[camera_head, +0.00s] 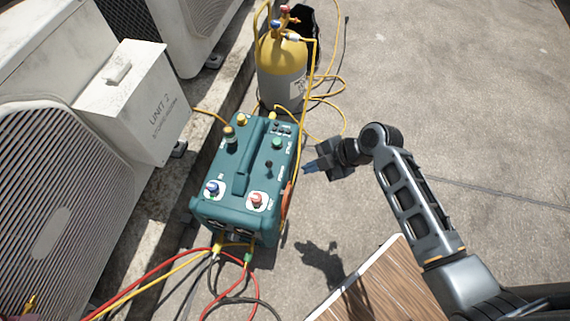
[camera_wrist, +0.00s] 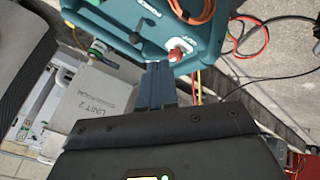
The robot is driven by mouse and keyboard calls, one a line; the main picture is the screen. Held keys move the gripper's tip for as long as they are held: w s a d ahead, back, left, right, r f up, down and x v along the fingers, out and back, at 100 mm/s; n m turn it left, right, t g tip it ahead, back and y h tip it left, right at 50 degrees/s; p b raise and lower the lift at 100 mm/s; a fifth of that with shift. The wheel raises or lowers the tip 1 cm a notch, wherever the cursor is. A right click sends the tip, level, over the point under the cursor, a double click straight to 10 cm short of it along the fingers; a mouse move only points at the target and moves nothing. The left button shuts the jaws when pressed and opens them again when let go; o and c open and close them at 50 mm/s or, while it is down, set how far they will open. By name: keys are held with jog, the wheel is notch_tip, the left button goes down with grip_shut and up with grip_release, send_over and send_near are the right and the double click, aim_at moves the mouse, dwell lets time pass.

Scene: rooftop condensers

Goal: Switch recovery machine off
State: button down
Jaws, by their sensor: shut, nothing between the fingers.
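The recovery machine (camera_head: 240,170) is a teal box with a top handle, standing on the concrete left of my arm. Its top carries a blue knob (camera_head: 212,188) and a red knob (camera_head: 257,200) at the near end, a green button (camera_head: 277,143) and a small black toggle (camera_head: 268,164) on the right side. My gripper (camera_head: 306,168) is shut and empty, just right of the machine, its fingers pointing at it. In the wrist view the shut blue fingers (camera_wrist: 160,82) point towards the machine's teal body (camera_wrist: 125,30), near a red knob (camera_wrist: 176,54). Whether they touch it cannot be told.
A yellow-grey cylinder (camera_head: 282,75) stands behind the machine. Condenser units and a grey box marked UNIT 2 (camera_head: 133,100) line the left. Red and yellow hoses (camera_head: 160,268) lie in front. A wood-topped surface (camera_head: 370,290) is at the near right. Concrete beyond my arm is clear.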

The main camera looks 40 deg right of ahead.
aim_at(270, 166)
jog(key=shift+f, duration=0.1)
dwell(0.3)
jog(key=b+x, duration=0.1)
jog(key=x, duration=0.3)
jog(key=w+b+x, duration=0.1)
jog(key=x, duration=0.3)
jog(key=w+r+b+x, duration=0.1)
jog(key=x, duration=0.2)
jog(key=shift+w+f, duration=0.25)
jog(key=shift+w, duration=0.45)
